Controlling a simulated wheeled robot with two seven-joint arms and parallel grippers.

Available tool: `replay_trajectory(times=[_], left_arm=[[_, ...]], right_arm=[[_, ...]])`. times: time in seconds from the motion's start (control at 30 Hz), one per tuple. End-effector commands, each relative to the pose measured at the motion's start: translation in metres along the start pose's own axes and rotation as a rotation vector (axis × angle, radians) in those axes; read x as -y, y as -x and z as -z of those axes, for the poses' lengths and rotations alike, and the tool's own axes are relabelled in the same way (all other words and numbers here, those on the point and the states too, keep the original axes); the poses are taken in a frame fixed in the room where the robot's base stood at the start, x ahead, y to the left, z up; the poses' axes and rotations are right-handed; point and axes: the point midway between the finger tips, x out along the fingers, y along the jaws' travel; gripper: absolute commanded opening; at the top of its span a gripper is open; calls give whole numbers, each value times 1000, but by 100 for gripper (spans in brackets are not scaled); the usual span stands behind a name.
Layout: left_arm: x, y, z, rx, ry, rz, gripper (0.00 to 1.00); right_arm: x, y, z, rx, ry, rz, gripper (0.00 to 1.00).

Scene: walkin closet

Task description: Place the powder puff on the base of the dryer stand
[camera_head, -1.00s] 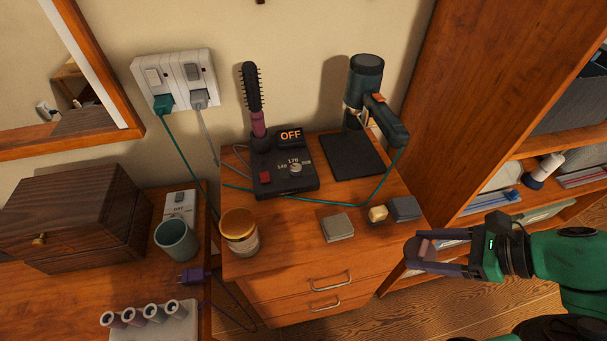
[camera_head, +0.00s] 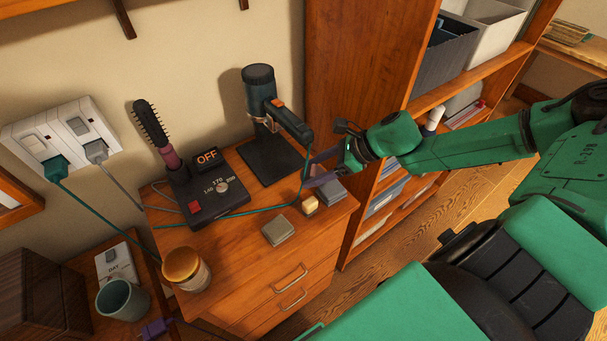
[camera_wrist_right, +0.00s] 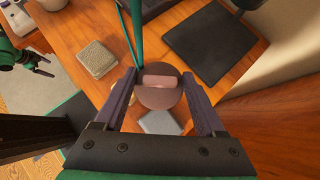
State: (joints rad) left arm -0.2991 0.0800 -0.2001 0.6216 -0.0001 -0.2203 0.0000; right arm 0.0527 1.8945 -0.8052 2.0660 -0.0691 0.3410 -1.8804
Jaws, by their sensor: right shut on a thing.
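The powder puff, a round mauve disc with a pink band (camera_wrist_right: 158,82), is between the fingers of my right gripper (camera_wrist_right: 163,100) in the right wrist view. The puff is hard to make out in the head view. The stand's black square base (camera_head: 267,163) lies flat, with its bare top also in the right wrist view (camera_wrist_right: 211,46). A dark green dryer (camera_head: 260,92) hangs on the stand. My left gripper (camera_wrist_right: 34,59) shows small at the wrist view's left edge; its jaw state is unclear.
A teal cord (camera_head: 250,212) runs across the dresser and close to my right gripper. A tall shelf (camera_head: 352,90) stands on the right.

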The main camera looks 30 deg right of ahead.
Motion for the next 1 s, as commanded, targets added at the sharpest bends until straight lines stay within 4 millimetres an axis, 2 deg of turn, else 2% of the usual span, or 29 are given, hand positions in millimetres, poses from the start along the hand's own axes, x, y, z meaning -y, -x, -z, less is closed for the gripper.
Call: replay_trajectory(times=[0.27,0.53,0.7,1.0], left_arm=[[0,-21,-2,0,0,0,100],[0,-23,-2,0,0,0,100],[-1,-34,-4,1,0,0,100],[-1,-31,-4,2,0,0,100]], right_arm=[[26,-24,-14,-3,-2,-3,21],[26,-46,6,2,-2,-4,20],[26,-68,32,-1,-5,-5,21],[30,-72,29,2,2,-2,21]])
